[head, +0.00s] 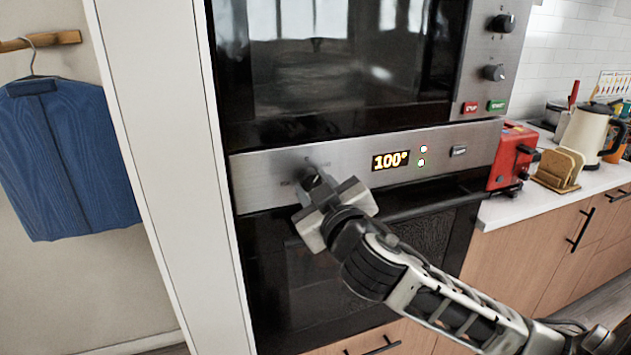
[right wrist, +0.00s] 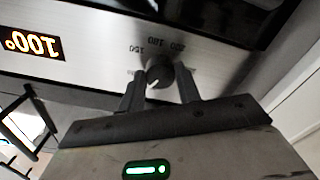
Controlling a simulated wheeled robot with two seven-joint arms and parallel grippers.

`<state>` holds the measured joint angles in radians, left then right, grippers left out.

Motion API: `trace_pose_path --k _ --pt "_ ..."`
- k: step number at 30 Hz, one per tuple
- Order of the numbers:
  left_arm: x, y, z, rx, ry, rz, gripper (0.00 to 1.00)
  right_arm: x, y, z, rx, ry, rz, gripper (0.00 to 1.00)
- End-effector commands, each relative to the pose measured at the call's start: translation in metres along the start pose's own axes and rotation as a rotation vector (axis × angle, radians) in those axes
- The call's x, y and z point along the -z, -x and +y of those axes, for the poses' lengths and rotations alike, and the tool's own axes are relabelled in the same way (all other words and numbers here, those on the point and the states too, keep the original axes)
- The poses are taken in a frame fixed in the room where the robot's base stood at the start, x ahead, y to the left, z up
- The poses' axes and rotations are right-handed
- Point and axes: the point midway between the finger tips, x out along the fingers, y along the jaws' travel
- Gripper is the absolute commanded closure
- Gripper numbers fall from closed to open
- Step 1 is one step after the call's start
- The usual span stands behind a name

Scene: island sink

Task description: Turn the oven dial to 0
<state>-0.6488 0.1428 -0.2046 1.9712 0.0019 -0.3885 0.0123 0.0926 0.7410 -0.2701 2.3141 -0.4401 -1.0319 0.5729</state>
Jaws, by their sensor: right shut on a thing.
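The oven dial (head: 309,178) is a dark round knob on the steel oven panel (head: 262,170), left of the lit display (head: 390,160) that reads 100°. My right gripper (head: 314,190) reaches it from the lower right and covers much of it. In the right wrist view, the dial (right wrist: 159,72) sits between the two dark fingertips of my right gripper (right wrist: 160,88), which is shut on it. A white pointer mark shows on the dial, with printed numbers such as 150 and 200 around it. The display (right wrist: 32,36) appears upside down there. My left gripper is out of view.
A microwave (head: 345,60) with its own two knobs sits above the oven. A red toaster (head: 512,155), a toast rack (head: 558,170) and a kettle (head: 585,130) stand on the counter at the right. A blue garment (head: 68,160) hangs at the left.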

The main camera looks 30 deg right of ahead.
Motion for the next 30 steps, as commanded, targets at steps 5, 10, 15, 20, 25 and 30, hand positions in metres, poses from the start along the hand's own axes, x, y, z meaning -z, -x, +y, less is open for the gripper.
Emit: trace_pose_path --k 5,10,15,20,25,30 --pt "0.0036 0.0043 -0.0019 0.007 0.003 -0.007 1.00 0.0010 -0.0005 0.0021 -0.002 0.168 -0.004 0.90" --pt "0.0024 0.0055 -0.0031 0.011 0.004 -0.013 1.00 0.0003 -0.0005 0.0019 -0.002 0.313 -0.003 0.90" --pt "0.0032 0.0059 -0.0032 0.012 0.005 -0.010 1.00 0.0000 -0.0005 0.0018 -0.003 0.433 -0.002 0.90" --pt "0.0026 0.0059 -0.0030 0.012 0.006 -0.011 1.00 0.0001 -0.0006 0.0019 -0.003 0.515 -0.001 0.90" --pt "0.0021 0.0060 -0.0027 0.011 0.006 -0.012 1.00 0.0002 -0.0006 0.0020 -0.003 0.568 -0.001 0.90" --pt "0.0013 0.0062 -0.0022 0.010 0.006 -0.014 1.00 0.0004 -0.0006 0.0021 -0.003 0.590 -0.001 0.90"
